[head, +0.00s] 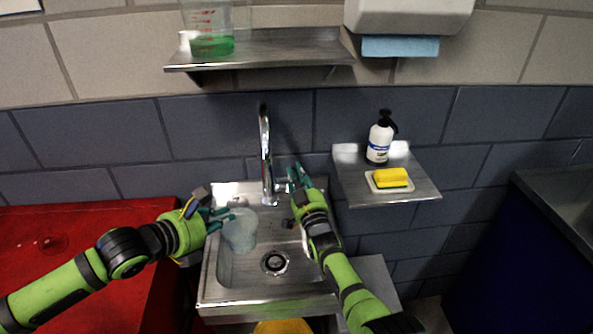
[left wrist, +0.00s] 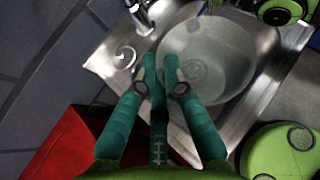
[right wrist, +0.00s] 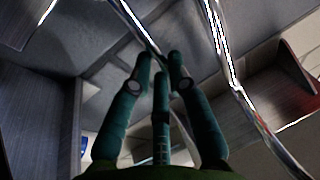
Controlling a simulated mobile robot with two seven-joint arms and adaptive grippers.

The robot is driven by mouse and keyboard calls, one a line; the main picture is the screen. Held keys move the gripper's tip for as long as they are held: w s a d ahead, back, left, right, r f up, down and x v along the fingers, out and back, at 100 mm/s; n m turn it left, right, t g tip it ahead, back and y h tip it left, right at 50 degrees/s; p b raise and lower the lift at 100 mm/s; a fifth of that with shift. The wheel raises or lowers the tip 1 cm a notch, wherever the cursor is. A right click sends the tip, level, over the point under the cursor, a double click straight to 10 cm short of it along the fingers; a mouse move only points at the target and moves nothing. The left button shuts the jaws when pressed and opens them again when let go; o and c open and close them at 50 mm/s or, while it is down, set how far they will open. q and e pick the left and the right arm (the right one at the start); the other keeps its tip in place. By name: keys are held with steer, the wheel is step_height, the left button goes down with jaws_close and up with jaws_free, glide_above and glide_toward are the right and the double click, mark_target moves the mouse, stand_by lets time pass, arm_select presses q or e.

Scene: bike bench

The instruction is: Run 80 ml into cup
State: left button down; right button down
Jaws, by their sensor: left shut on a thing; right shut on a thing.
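A translucent, pale cup (head: 241,236) is in the sink area, left of the faucet; its round rim (left wrist: 222,48) fills much of the left wrist view. My left gripper (head: 226,217) is shut on the cup's rim side. Whether the cup holds water I cannot tell. The chrome faucet (head: 266,150) rises at the sink's back, and its spout also shows in the left wrist view (left wrist: 139,14). No water stream is clearly visible. My right gripper (head: 296,178) is shut at the faucet's side lever, which its fingers mostly hide; chrome parts (right wrist: 233,75) show in the right wrist view.
The steel sink (head: 225,287) has a dark drain (head: 274,262). A red bench (head: 60,240) stands at left. A wall shelf (head: 285,50) holds a beaker (head: 212,40) with green liquid. A right-hand shelf (head: 420,190) carries a soap bottle (head: 380,142) and yellow sponge (head: 391,176).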

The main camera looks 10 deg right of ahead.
steer(key=shift+s, duration=0.15)
steer(key=c, duration=1.2)
jaws_free()
steer(key=shift+o, duration=0.2)
steer(key=shift+s+f, duration=0.1)
steer(key=shift+f, duration=0.05)
steer(key=v, duration=1.1)
steer(key=shift+s, duration=0.35)
steer(key=shift+d+f, duration=0.1)
steer(key=shift+f, duration=0.1)
